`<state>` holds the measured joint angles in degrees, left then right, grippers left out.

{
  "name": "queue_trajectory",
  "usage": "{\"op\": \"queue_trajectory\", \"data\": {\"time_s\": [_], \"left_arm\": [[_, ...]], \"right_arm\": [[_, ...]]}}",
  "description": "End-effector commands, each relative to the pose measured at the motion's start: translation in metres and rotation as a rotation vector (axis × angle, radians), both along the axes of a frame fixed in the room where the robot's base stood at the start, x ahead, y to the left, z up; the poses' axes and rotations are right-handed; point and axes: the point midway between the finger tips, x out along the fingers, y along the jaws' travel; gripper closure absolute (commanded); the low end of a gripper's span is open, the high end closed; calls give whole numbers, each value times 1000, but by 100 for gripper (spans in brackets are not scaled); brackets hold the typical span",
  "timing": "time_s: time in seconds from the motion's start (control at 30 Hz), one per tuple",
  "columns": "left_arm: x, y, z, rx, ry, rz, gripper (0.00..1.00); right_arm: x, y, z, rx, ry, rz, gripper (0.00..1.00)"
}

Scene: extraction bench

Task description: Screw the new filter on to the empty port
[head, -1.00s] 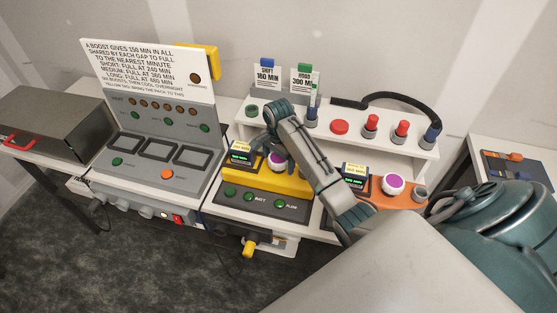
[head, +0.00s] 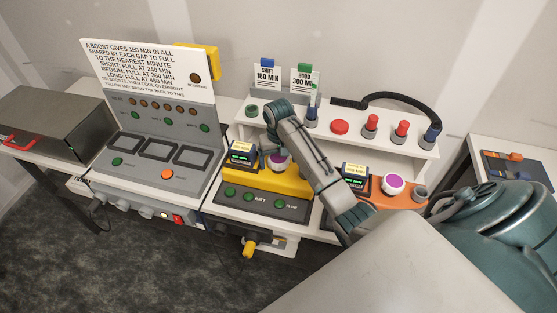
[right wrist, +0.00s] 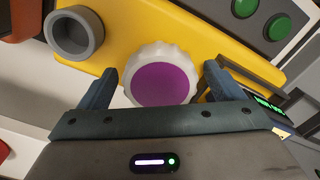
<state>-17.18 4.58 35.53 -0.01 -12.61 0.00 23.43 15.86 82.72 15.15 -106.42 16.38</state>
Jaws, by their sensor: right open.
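A white ribbed round cap with a purple top, which looks like a filter, sits on the yellow unit (head: 284,184). The purple-topped cap (right wrist: 163,84) lies between the fingers of my right gripper (right wrist: 160,74) in the right wrist view. The fingers are open, one on each side of it; I cannot tell whether they touch it. The same cap is partly covered by my right arm in the head view (head: 277,163). A grey open ring (right wrist: 73,32), like an empty port, stands beside it on the yellow unit. My left gripper is not in view.
An orange unit (head: 404,204) to the right bears another purple-topped cap (head: 393,184) and a grey ring (head: 420,193). A white shelf (head: 385,149) behind holds several red- and blue-topped pieces. A grey panel with three frames (head: 157,148) stands at left.

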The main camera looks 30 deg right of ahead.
Motion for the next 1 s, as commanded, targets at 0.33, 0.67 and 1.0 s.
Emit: {"op": "queue_trajectory", "data": {"time_s": [0.33, 0.67, 1.0], "left_arm": [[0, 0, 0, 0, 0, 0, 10], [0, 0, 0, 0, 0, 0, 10], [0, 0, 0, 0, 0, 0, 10]], "right_arm": [[0, 0, 0, 0, 0, 472, 13], [0, 0, 0, 0, 0, 774, 13], [0, 0, 0, 0, 0, 777, 40]]}}
